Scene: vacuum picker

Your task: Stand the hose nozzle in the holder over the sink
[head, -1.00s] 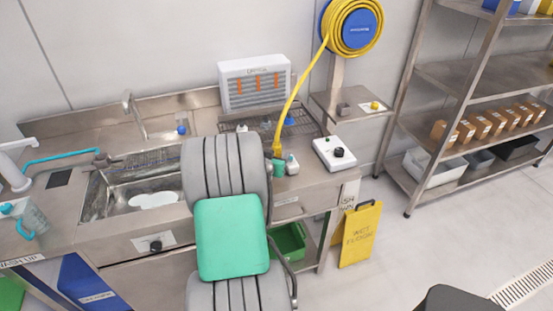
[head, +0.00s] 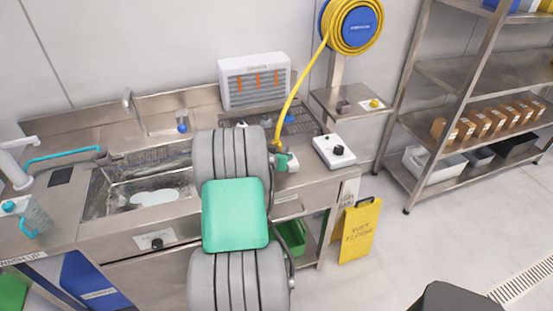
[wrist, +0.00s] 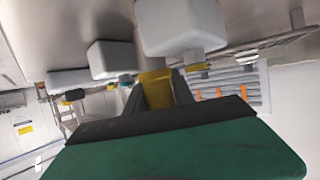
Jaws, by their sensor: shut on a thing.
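My gripper (head: 285,161) is over the counter to the right of the sink, partly hidden behind my arm. In the wrist view my gripper (wrist: 158,89) is shut on a yellow piece, the hose nozzle (wrist: 156,88). The yellow hose (head: 289,102) runs down from its wall reel to the gripper, and the nozzle end is mostly hidden in the head view. The steel sink (head: 112,196) is to the left of my arm.
A white heater-like box (head: 252,80) stands at the back. A white box with a black knob (head: 334,152) is right of the gripper. A tap (head: 131,108) rises behind the sink. A yellow floor sign (head: 357,232) and shelving stand to the right.

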